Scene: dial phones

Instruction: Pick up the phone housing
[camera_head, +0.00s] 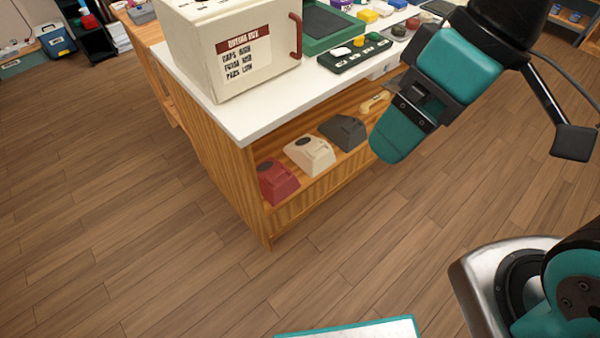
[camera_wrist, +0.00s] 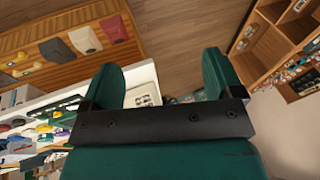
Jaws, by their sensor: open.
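Three phone housings sit in a row on the wooden shelf under the counter: a red one (camera_head: 277,181), a cream one (camera_head: 310,154) and a dark grey one (camera_head: 343,132). They also show in the wrist view at upper left, as the grey (camera_wrist: 55,49), cream (camera_wrist: 85,39) and red (camera_wrist: 113,28) housings. The task does not say which housing is meant. My gripper (camera_head: 392,142) hangs in front of the counter, right of the housings and apart from them. Its two teal fingers (camera_wrist: 160,80) stand wide apart in the wrist view, with nothing between them.
A yellowish handset-like piece (camera_head: 375,102) lies right of the grey housing. A cream box with a lettered label (camera_head: 235,50) and a green tray (camera_head: 325,25) stand on the white countertop (camera_head: 240,122). The wooden floor (camera_head: 130,230) before the shelf is clear.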

